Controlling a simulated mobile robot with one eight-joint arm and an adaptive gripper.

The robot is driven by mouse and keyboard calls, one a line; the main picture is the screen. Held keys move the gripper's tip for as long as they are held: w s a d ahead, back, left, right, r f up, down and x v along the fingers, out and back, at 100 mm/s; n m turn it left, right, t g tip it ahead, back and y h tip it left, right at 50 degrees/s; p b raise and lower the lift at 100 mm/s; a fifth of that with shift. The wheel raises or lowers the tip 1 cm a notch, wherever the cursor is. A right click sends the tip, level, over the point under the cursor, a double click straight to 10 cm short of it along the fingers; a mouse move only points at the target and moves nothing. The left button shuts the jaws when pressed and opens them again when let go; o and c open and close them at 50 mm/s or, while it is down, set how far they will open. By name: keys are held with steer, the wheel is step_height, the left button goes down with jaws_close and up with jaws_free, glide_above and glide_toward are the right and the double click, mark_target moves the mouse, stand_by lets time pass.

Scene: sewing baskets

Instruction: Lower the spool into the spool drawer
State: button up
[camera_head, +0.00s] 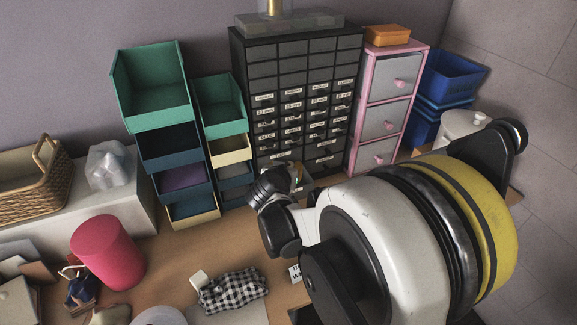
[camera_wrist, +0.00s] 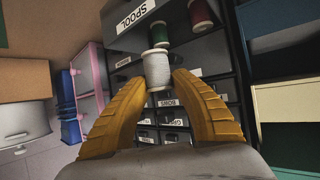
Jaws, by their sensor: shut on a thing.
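A pale grey-white spool (camera_wrist: 157,70) stands between the yellow fingertips of my gripper (camera_wrist: 157,82) in the wrist view, and the fingers are shut on it. Next to it is a grey drawer front labelled SPOOL (camera_wrist: 128,20), with a green spool (camera_wrist: 158,34) and a red spool (camera_wrist: 200,12) close by. The held spool overlaps the green one in the picture; I cannot tell whether they touch. In the head view my gripper (camera_head: 296,178) is at the lower front of the dark drawer cabinet (camera_head: 300,52), mostly hidden by my wrist, and the held spool cannot be made out.
A pink-framed drawer unit (camera_head: 393,92) stands right of the cabinet, with blue bins (camera_head: 450,78) beyond. Green and blue stacked bins (camera_head: 155,100) stand left. A pink cylinder (camera_head: 107,252) and a checked cloth (camera_head: 232,290) are on the wooden table (camera_head: 190,255).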

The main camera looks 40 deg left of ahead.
steer(key=shift+f+b, duration=1.7)
steer(key=shift+f, duration=0.4)
steer(key=shift+f, duration=1.05)
steer(key=o, duration=1)
